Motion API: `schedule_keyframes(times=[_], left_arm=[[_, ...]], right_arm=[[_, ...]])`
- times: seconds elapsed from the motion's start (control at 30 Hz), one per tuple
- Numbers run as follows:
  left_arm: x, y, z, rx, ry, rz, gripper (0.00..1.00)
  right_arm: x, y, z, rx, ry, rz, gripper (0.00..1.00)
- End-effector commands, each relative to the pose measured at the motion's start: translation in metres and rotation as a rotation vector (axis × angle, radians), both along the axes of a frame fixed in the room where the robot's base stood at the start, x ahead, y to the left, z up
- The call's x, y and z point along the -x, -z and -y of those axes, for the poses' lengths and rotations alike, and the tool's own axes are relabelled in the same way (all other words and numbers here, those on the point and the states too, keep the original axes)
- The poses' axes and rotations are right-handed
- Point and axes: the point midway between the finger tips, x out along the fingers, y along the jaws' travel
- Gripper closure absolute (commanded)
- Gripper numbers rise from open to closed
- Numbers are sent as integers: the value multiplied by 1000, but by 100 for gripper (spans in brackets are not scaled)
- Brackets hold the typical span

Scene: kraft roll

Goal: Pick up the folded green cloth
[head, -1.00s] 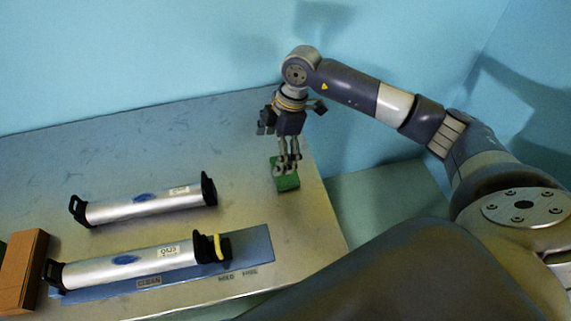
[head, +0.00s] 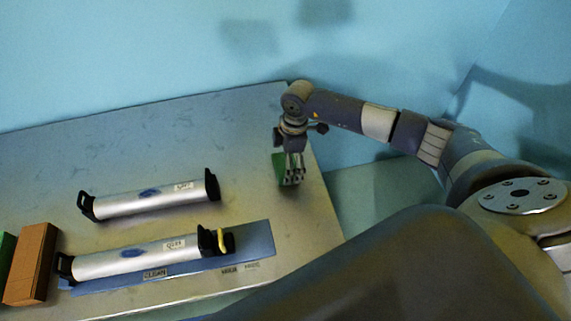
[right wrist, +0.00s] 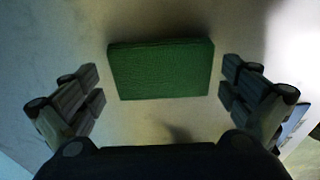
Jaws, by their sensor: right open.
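The folded green cloth (head: 279,168) lies on the metal table near its right edge, partly hidden behind my right gripper (head: 293,180). In the right wrist view the cloth (right wrist: 161,70) is a flat green block. It lies between the two open fingers of my right gripper (right wrist: 160,100), with a gap on each side. The gripper points down and holds nothing. My left gripper is not in view.
Two silver cylinders with black end brackets, a rear one (head: 150,197) and a front one (head: 135,258), lie on the table (head: 200,130). The front one is on a blue mat (head: 255,245). A brown block (head: 32,262) stands at the left. Table around the cloth is clear.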

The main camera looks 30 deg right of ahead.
Motion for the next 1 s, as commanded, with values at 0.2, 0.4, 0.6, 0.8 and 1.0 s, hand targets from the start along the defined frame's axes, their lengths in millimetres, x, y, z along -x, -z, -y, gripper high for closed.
schedule_keyframes(times=[0.2, 0.4, 0.6, 0.8, 1.0], left_arm=[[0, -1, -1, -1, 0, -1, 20], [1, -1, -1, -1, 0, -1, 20], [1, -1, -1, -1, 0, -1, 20], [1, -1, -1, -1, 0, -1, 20], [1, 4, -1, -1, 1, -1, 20]], right_arm=[[0, 8, -1, 0, -1, 1, 0], [0, 7, -1, 0, -1, 0, 23], [0, 7, -1, 0, -1, 0, 31], [0, 7, -1, 0, -1, 1, 31], [-1, -4, 0, 0, -1, 3, 31]])
